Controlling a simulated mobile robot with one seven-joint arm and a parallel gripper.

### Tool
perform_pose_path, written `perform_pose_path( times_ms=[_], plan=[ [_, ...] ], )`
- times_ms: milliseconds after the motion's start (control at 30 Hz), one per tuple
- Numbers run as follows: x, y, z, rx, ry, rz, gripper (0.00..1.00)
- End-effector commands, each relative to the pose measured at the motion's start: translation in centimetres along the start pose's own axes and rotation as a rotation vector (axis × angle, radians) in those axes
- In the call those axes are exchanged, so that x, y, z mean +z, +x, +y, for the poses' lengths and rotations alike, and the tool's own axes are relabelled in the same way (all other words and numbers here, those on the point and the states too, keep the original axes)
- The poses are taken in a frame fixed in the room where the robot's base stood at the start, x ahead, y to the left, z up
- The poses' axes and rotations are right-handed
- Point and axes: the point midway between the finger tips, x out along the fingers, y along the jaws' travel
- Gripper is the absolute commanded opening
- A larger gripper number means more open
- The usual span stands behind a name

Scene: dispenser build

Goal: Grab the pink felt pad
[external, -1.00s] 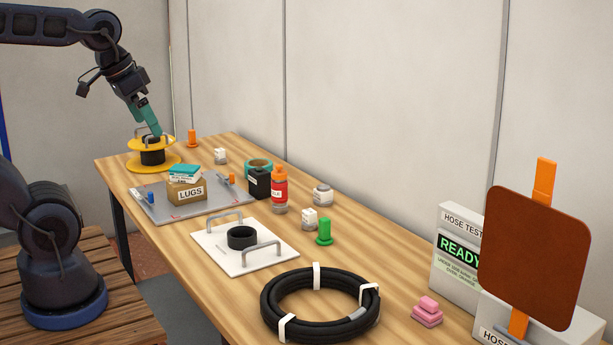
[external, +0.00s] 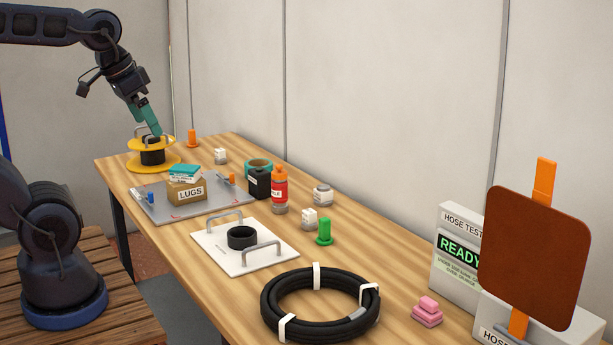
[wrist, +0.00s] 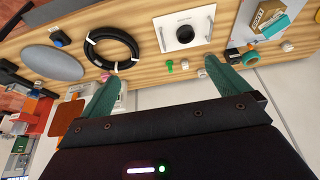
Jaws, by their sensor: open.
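The pink felt pad appears as a small stack of pink blocks (external: 427,311) on the table, right of the black hose coil (external: 322,303) and in front of the hose tester. In the wrist view a small pink patch (wrist: 105,76) by the left fingertip looks like the same pads, partly hidden. My gripper (external: 152,129) is high at the far left end of the table, overlapping the yellow spool (external: 135,163) in the picture. In the wrist view its two teal fingers (wrist: 161,72) are spread, with nothing between them.
The hose tester (external: 455,262) and a brown panel (external: 535,258) on an orange post stand at the right. A white handled plate (external: 222,256), green peg (external: 324,234), red bottle (external: 279,190) and LUGS box (external: 187,191) stand along the table. Bare wood surrounds the pink stack.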

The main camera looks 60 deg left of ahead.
Motion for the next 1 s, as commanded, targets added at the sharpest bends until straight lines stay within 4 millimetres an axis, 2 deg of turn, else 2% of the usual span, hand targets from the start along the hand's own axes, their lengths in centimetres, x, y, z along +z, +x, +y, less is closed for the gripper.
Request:
perform_pose_path(
  times_ms=[400, 600, 867, 1000],
  plan=[
    [0.0, 0.0, 0.0, 0.000, 0.000, 0.000, 1.00],
    [0.0, 0.0, 0.0, 0.000, 0.000, 0.000, 0.62],
    [0.0, 0.0, 0.0, 0.000, -0.001, 0.000, 0.62],
    [-1.1, 0.1, 0.3, 0.002, -0.025, -0.006, 0.62]
  ],
)
